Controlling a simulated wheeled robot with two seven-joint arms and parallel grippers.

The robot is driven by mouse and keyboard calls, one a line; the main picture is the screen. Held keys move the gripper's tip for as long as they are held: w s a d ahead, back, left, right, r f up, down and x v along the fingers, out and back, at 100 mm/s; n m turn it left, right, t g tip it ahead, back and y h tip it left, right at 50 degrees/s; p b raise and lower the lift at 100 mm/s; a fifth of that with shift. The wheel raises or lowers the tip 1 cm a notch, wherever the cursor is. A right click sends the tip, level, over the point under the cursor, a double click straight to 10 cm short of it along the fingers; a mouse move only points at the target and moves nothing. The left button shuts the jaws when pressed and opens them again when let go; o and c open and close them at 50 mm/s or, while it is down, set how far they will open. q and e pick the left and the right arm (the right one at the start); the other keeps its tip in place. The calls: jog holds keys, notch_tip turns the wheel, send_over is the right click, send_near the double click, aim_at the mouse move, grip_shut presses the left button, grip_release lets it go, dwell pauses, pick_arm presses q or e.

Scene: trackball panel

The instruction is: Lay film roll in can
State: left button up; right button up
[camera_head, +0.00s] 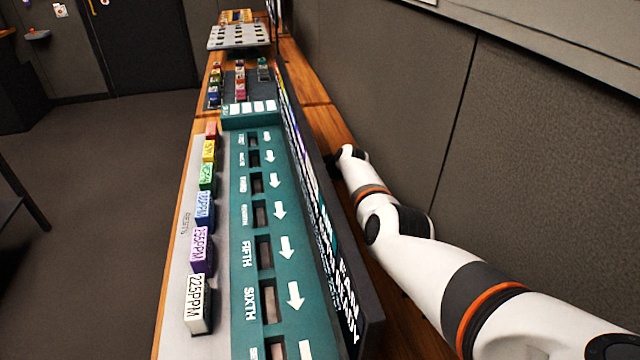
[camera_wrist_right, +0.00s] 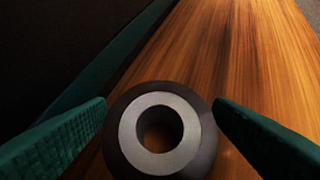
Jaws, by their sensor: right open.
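In the right wrist view, a round dark piece with a grey ring and a hole in its middle (camera_wrist_right: 191,134) stands on the wooden surface. It looks like the film roll, but I cannot tell for sure. My right gripper (camera_wrist_right: 160,104) is open, with one green finger on each side of this piece. Whether the fingers touch it is not clear. In the head view my right arm reaches along behind the dark panel, and its gripper is hidden. I cannot make out a can in either view. My left gripper is not in view.
A teal board (camera_head: 285,230) with slots and arrows lies along the wooden bench. Several coloured labelled blocks, such as a white one (camera_head: 199,304), line its left side. A dark upright panel (camera_head: 325,235) edges the board near my right arm. A grey wall (camera_head: 540,150) stands at right.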

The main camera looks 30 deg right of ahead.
jog(key=c, duration=1.2)
jog(key=shift+o, duration=0.2)
jog(key=shift+r, duration=0.1)
